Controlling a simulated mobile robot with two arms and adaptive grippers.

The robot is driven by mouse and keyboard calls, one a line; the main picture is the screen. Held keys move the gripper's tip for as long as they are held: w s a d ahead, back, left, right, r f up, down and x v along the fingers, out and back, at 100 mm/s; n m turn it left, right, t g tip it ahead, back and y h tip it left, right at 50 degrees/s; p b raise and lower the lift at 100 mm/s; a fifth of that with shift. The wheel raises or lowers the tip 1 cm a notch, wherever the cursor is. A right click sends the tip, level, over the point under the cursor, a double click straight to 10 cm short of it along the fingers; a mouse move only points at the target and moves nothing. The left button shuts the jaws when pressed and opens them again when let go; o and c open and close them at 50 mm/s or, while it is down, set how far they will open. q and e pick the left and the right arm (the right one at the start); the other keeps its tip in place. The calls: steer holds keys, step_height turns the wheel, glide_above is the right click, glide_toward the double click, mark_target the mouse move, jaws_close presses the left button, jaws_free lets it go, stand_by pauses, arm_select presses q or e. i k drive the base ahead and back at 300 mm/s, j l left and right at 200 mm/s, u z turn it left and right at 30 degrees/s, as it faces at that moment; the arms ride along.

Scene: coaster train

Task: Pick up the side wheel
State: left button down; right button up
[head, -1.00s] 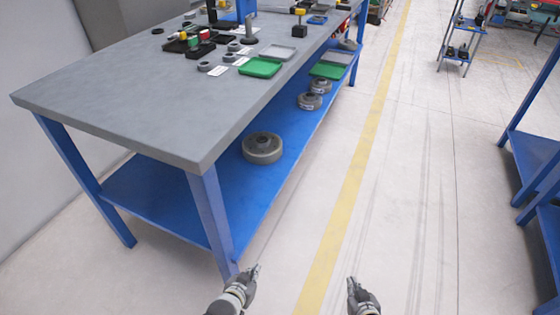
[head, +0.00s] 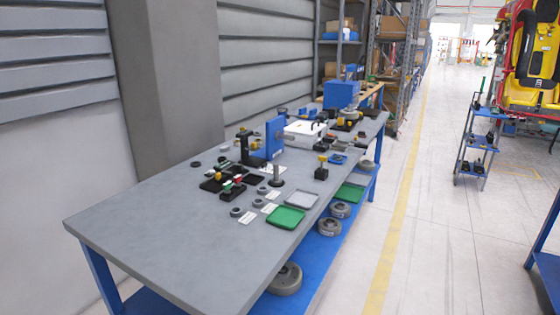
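Several round grey wheel-like parts are in the head view, and I cannot tell which is the side wheel. A large one (head: 286,279) lies on the blue lower shelf, partly hidden by the tabletop edge. Two smaller ones, a nearer one (head: 329,227) and a farther one (head: 341,210), lie farther along the shelf. Small grey rings (head: 237,212) lie on the grey tabletop beside white labels. Neither of my grippers is in view.
The workbench (head: 150,240) has a bare near end. A green tray (head: 286,217), a grey tray (head: 301,199) and a blue press-like device (head: 274,137) stand on it. The floor right of the bench is clear along the yellow line (head: 387,255). A blue cart (head: 477,140) stands farther right.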

mark_target(328, 226)
steer(key=i+l+u, duration=0.4)
steer(key=l+u, duration=0.15)
steer(key=i+l+u, duration=0.25)
steer(key=l, duration=0.15)
steer(key=l+u, duration=0.3)
steer(key=i+l+u, duration=0.1)
steer(key=l, duration=0.5)
steer(key=i+l, duration=0.15)
steer(key=l, duration=0.45)
steer(key=i+l+u, duration=0.15)
steer(key=l, duration=1.1)
steer(key=i+u, duration=0.05)
